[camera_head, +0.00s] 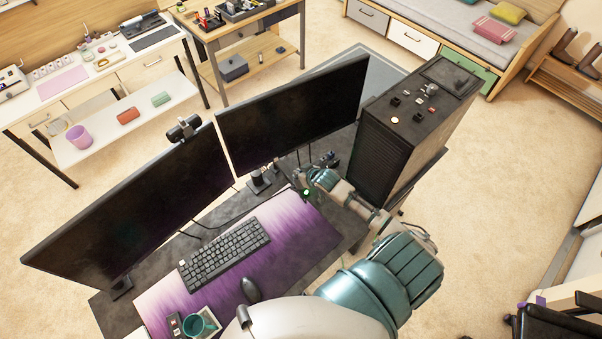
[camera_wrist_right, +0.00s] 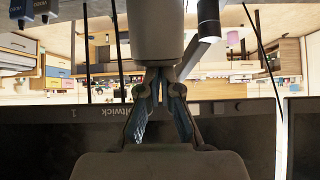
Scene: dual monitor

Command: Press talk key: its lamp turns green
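A small dark device with a lit green lamp (camera_head: 306,192) sits on the desk, right of the purple mat; I take it for the talk key. My right arm reaches in from the bottom. My right gripper (camera_head: 316,178) is low over the desk, close beside the green lamp; I cannot tell whether it touches the key. In the right wrist view the gripper's fingers (camera_wrist_right: 161,105) slant toward each other, and their tips are unclear against a pale part in front. No held thing shows. The key is not clear in that view. My left gripper is out of view.
Two dark monitors (camera_head: 295,112) stand behind the keyboard (camera_head: 224,250). A black computer tower (camera_head: 383,150) stands right of my gripper. The mouse (camera_head: 251,289) and a teal mug (camera_head: 199,325) are at the front of the purple mat (camera_head: 290,235). Dark cables lie between mat and monitors.

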